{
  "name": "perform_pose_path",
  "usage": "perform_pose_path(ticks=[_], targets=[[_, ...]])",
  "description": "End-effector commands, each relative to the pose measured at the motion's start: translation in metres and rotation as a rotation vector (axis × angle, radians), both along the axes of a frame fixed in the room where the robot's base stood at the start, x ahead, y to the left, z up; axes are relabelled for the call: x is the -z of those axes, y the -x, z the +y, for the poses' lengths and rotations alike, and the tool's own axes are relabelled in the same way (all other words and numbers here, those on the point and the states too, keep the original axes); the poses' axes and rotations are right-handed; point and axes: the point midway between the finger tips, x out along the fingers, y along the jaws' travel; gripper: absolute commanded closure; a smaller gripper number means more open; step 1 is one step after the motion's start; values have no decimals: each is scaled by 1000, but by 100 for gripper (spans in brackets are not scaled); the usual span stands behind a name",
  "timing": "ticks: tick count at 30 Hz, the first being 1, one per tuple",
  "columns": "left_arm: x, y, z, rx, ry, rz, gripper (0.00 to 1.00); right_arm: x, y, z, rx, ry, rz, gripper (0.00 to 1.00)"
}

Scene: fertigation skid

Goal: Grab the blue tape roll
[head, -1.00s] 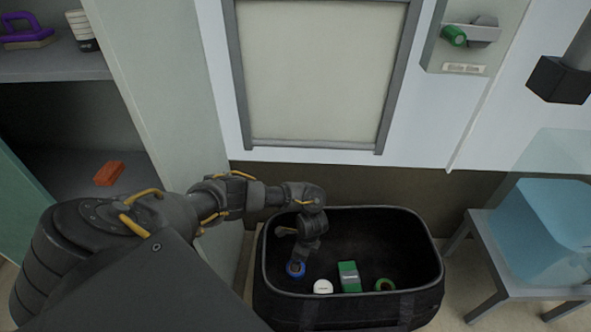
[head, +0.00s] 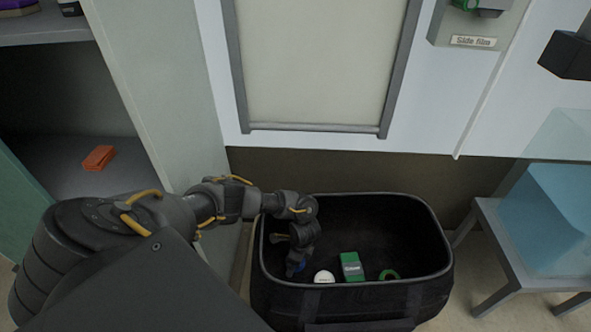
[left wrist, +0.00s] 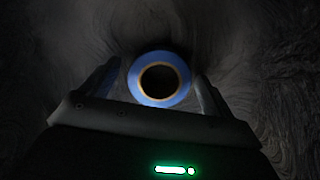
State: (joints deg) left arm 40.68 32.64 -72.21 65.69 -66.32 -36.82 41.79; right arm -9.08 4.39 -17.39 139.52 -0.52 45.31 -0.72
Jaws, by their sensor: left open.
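The blue tape roll (left wrist: 159,98) lies in the black bag, its round hole facing the left wrist camera. In the head view only a bit of its blue (head: 299,267) shows, and my gripper hides the rest. My left gripper (head: 296,268) reaches down into the left part of the bag. In the left wrist view my left gripper (left wrist: 158,85) is open, with one finger on each side of the roll. I cannot tell whether the fingers touch it. My right gripper is not in view.
The black bag (head: 430,285) has raised walls around the gripper. In it, right of the gripper, lie a white round item (head: 324,277), a green box (head: 351,266) and a green ring (head: 389,275). A grey stand (head: 500,240) with a blue container is at right.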

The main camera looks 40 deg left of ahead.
Motion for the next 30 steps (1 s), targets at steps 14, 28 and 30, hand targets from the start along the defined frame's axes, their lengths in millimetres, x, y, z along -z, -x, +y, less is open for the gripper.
perform_pose_path(ticks=[14, 28, 30], targets=[[3, 0, 1, 0, 0, -1, 37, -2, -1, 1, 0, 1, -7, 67], [1, -1, 0, 0, 0, -1, 61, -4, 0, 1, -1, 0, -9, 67], [-2, -1, -1, 0, 1, -1, 61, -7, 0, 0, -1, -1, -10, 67]])
